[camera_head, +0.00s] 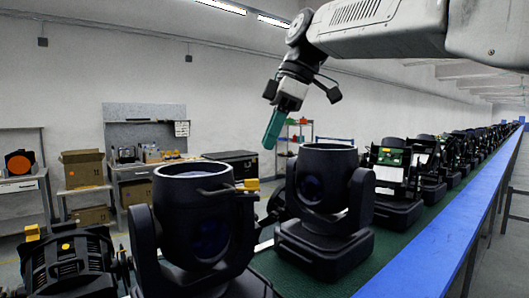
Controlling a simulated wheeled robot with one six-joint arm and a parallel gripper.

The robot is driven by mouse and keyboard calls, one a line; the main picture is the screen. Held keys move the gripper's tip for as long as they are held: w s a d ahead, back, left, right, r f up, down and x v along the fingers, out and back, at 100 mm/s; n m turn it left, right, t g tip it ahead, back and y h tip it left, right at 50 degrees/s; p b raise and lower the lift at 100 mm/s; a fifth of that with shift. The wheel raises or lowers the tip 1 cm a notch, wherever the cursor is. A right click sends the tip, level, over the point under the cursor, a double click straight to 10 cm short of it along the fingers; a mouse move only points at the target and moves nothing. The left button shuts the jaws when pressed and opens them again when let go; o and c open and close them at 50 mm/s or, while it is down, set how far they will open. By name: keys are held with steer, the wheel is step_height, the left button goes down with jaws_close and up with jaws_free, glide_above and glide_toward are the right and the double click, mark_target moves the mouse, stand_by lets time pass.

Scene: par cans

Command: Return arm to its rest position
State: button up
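My arm (385,28) reaches in from the upper right, with its wrist bent downward. My gripper (300,92) hangs in the air above the row of black stage lights. Dark finger-like parts show on both sides of it. A long teal piece (275,128) points down and left from it; I cannot tell whether it is held or part of the tool. Below are a large black light (195,230) with an open round top and a second black light (322,200), upright on its base. The gripper appears clear of both.
A green conveyor (405,240) with a blue edge rail (450,225) runs to the far right, carrying several more lights (397,180). A dark fixture (68,260) lies at front left. Workbenches (140,172) and cardboard boxes (83,168) stand by the back wall.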

steer(key=s+d+f+m+h, duration=0.1)
steer(key=s+d+f+m, duration=0.2)
steer(key=f+m, duration=0.25)
steer(key=s+d+f+m+h, duration=0.1)
steer(key=s+d+f+m, duration=0.25)
steer(key=f, duration=0.35)
steer(key=s+d+f+m+h, duration=0.1)
steer(key=s+d+f+m, duration=0.3)
steer(key=s, duration=0.6)
steer(key=s+d+f+m+t+h, duration=0.1)
steer(key=s+d+f+m, duration=0.3)
steer(key=s+d+f, duration=0.5)
step_height(320, 180, down, 2)
steer(key=shift+s+d+f+m, duration=0.2)
steer(key=shift+s+m, duration=0.2)
steer(key=shift+s, duration=0.55)
